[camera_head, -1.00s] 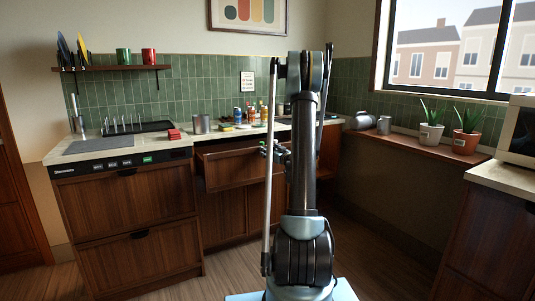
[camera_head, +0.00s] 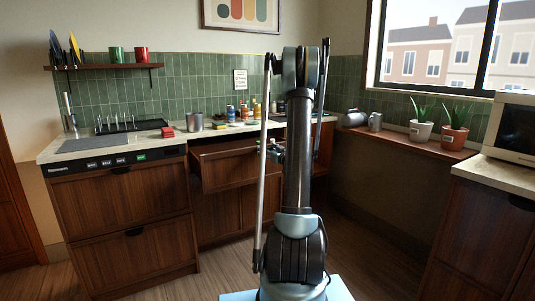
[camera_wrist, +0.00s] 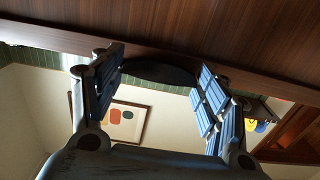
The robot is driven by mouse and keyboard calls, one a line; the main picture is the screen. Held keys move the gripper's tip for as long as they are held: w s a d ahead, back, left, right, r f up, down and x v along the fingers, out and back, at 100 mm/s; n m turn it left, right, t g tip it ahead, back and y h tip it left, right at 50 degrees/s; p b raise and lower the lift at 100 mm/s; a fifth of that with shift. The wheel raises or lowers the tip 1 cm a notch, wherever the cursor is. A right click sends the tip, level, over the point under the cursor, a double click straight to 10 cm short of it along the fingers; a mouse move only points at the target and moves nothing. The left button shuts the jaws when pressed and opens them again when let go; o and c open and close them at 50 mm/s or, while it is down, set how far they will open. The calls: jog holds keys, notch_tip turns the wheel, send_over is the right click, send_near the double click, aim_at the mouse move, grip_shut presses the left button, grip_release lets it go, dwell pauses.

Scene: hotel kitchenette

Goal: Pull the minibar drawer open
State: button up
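A wooden drawer (camera_head: 228,169) under the middle of the counter stands partly open, its front jutting out past the cabinet below. I take it as the minibar drawer; no label shows on it. My gripper (camera_head: 273,151) is small at the right part of that drawer front, partly hidden by my arm. In the wrist view, my gripper (camera_wrist: 160,85) has its fingers wide apart, one on each side of a dark curved handle (camera_wrist: 158,72) on the wooden front (camera_wrist: 200,30). I cannot tell whether the fingers touch the handle.
A cabinet with two closed drawers (camera_head: 125,205) and a black panel stands at left. The counter (camera_head: 95,150) carries a dish rack, metal pot and bottles. A ledge with potted plants (camera_head: 455,125) and a white-topped cabinet (camera_head: 490,175) are at right. Bare floor shows in front.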

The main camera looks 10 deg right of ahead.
jog(key=shift+s, duration=0.1)
dwell(0.3)
jog(key=v, duration=1.1)
jog(key=shift+s, duration=0.35)
jog(key=shift+d, duration=0.1)
jog(key=s+a+g+y, duration=0.1)
jog(key=s+a+g, duration=0.8)
jog(key=s+a, duration=0.85)
jog(key=s+d+f+m+g+h, duration=0.1)
jog(key=s+d+f+g+h, duration=0.1)
jog(key=s, duration=1.1)
jog(key=s+d+f+m+g+h, duration=0.2)
jog(key=s+f+g+h, duration=0.2)
jog(key=s, duration=0.9)
notch_tip(320, 180, down, 3)
jog(key=shift+s+d+r+h, duration=0.15)
jog(key=shift+d+r+h, duration=0.05)
jog(key=shift+d+h, duration=0.1)
